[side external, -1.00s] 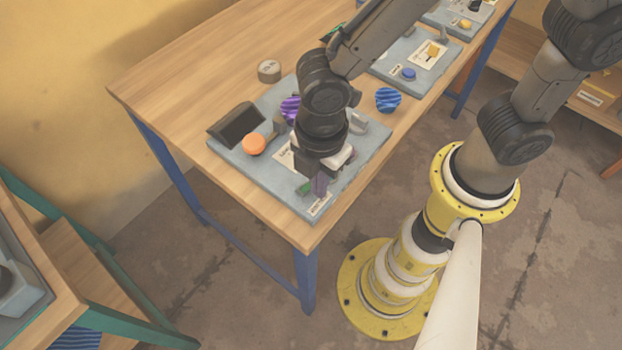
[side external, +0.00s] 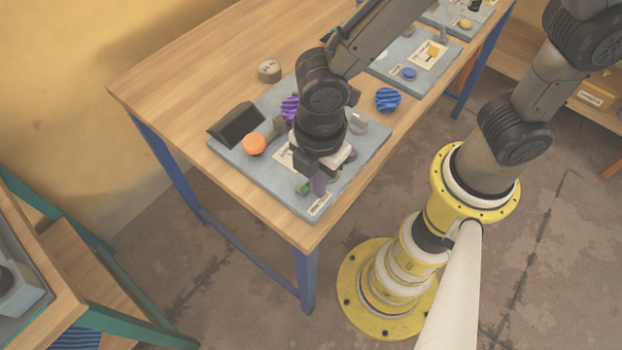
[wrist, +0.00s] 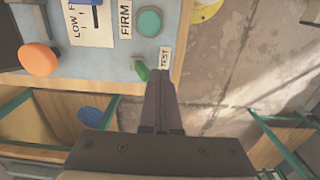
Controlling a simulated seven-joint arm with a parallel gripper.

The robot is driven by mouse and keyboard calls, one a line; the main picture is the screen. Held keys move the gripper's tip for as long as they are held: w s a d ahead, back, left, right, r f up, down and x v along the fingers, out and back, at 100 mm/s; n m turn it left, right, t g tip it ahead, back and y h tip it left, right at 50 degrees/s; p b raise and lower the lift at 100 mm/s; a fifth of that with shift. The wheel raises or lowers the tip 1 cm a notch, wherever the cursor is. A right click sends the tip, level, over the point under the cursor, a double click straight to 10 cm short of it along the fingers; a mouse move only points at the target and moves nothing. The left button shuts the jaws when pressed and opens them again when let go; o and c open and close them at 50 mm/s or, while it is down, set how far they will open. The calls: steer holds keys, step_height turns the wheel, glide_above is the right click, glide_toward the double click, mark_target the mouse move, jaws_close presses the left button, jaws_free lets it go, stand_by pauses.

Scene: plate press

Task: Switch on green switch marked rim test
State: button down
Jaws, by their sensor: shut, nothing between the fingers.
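The green switch (wrist: 140,69) is a small lever on the grey-blue panel (wrist: 118,58), close to the panel's edge. A white label (wrist: 165,57) reading "TEST" lies beside it; any other word on it is not legible. In the side view the switch (side external: 303,188) is partly hidden by my gripper (side external: 319,191). My gripper is shut and empty, pointing down at the panel. In the wrist view its fingertips (wrist: 161,72) are just right of the switch, very close. I cannot tell whether they touch it or which position it is in.
A green round button (wrist: 149,22) by a "FIRM" label and an orange knob (wrist: 38,59) share the panel. A grey round object (side external: 269,71) sits on the open wooden table (side external: 190,75).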

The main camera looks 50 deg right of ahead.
steer(key=shift+w, duration=1.25)
steer(key=shift+s+r, duration=0.2)
steer(key=shift+r, duration=1)
steer(key=shift+s+r, duration=0.25)
steer(key=shift+r, duration=0.9)
steer(key=shift+s+r, duration=0.2)
steer(key=shift+r, duration=1)
